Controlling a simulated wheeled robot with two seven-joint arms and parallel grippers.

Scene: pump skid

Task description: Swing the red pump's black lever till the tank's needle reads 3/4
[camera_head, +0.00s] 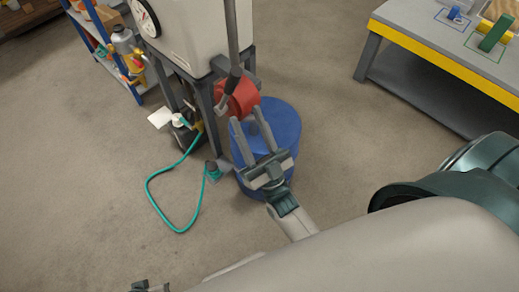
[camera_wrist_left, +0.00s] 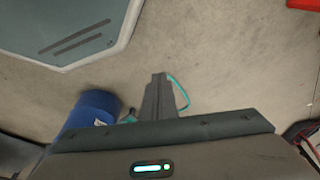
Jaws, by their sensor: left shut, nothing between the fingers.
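The red pump (camera_head: 242,97) sits beside the tank's stand, just above the blue drum. Its long lever (camera_head: 231,35) stands nearly upright, dark at the lower end, its top cut off by the picture's upper edge. The pale tank (camera_head: 190,35) carries a round white gauge (camera_head: 146,17), seen at a slant and partly cropped; I cannot read its needle. My right gripper (camera_head: 246,114) is open and empty, its fingers pointing up over the drum, just below the pump. My left gripper (camera_wrist_left: 157,80) is shut and empty in the left wrist view, above bare floor.
The blue drum (camera_head: 284,118) stands beneath my right gripper and also shows in the left wrist view (camera_wrist_left: 92,108). A green hose (camera_head: 150,190) loops over the floor. A blue shelf (camera_head: 100,25) stands at left, a yellow-edged workbench (camera_head: 440,58) at right.

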